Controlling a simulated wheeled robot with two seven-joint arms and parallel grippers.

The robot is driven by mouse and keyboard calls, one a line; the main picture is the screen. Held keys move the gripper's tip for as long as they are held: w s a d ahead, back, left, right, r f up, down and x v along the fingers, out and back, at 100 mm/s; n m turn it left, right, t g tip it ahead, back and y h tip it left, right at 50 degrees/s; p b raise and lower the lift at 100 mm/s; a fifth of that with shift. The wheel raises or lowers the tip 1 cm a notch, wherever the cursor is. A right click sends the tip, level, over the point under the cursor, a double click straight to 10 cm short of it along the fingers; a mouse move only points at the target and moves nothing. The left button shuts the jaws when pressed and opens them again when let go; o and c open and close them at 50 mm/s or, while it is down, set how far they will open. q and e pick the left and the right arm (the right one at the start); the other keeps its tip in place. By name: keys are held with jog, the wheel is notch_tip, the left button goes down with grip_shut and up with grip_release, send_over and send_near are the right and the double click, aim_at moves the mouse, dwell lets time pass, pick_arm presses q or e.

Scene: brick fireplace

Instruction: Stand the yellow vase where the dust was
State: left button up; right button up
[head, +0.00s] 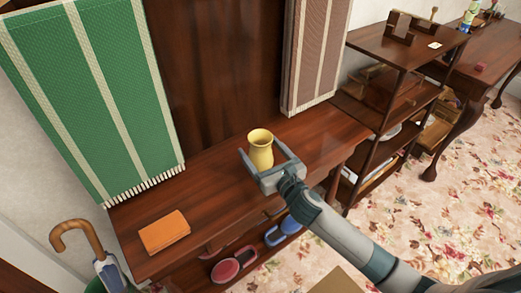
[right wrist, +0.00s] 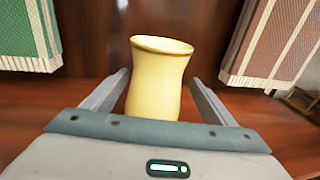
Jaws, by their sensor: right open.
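The yellow vase (head: 260,152) stands upright on the wooden bench top (head: 215,180), near its middle. My right gripper (head: 263,160) is open, with one finger on each side of the vase. In the right wrist view the vase (right wrist: 158,78) shows between the two fingers (right wrist: 160,95), with a gap on both sides. Its lower part is hidden behind the gripper body. I see no dust on the bare parts of the bench. My left gripper is not in view.
An orange book or cloth (head: 164,232) lies at the bench's left. A green striped textile (head: 95,95) and a brown one (head: 312,55) hang behind. Shoes (head: 234,265) sit below. An umbrella (head: 105,265) stands at left, a shelf (head: 385,110) at right.

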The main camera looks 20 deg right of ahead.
aim_at(268, 159)
jog(key=shift+s+r, duration=0.1)
jog(key=shift+r, duration=0.1)
jog(key=shift+s, duration=0.3)
jog(key=v, duration=0.5)
jog(key=shift+s+a, duration=0.1)
jog(key=b+v, duration=0.1)
jog(key=v, duration=0.4)
jog(key=shift+s, duration=0.1)
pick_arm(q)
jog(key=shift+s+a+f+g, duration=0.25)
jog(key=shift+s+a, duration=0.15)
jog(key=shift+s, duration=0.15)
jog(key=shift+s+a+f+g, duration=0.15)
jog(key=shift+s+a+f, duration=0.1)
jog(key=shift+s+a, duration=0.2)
pick_arm(e)
jog(key=shift+s, duration=0.65)
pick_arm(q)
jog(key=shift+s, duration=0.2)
